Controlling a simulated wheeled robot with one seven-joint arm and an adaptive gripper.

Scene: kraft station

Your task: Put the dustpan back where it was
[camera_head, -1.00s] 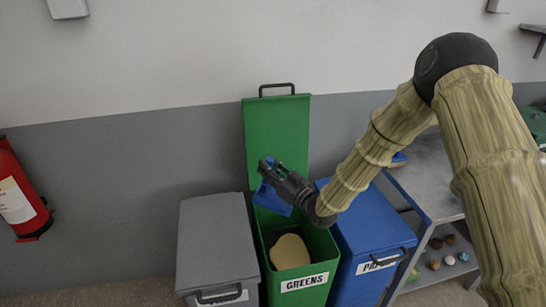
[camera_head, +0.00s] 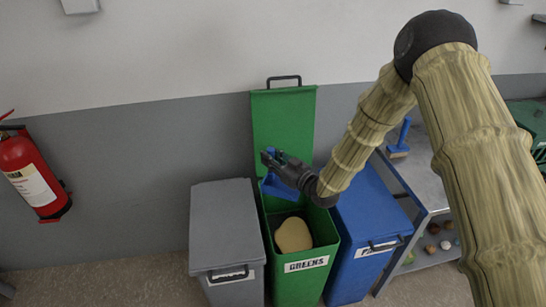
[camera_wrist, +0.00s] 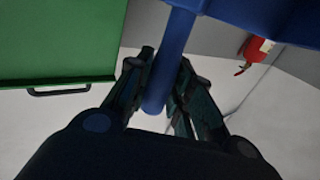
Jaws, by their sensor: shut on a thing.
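My gripper (camera_head: 272,162) is shut on the handle of the blue dustpan (camera_head: 279,189). It holds the dustpan above the open green bin labelled GREENS (camera_head: 303,266), in front of its raised lid. In the wrist view, the blue handle (camera_wrist: 174,55) runs between the two fingers of my gripper (camera_wrist: 165,65), and the blue pan (camera_wrist: 265,16) shows at the top right. My gripper hides part of the dustpan in the head view.
A tan, rounded piece (camera_head: 293,235) lies in the green bin. A closed grey bin (camera_head: 226,225) stands left, a closed blue bin (camera_head: 368,215) right. A blue-handled brush (camera_head: 400,142) stands on the metal table (camera_head: 428,184). A fire extinguisher (camera_head: 32,178) hangs at left.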

